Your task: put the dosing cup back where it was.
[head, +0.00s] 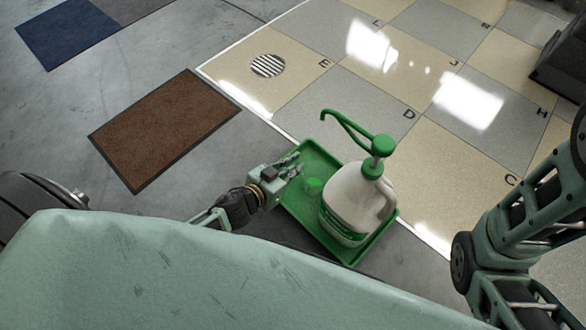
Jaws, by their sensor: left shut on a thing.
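Whether the cup's base touches the tray cannot be told. Only links of my right arm show at the right; its gripper is out of view.
The jug's green spout (345,127) reaches up and left above the tray. A brown mat (165,127) and a blue mat (68,33) lie on the grey floor at left. Lettered tiles (478,147) and a round floor drain (267,66) lie beyond the tray.

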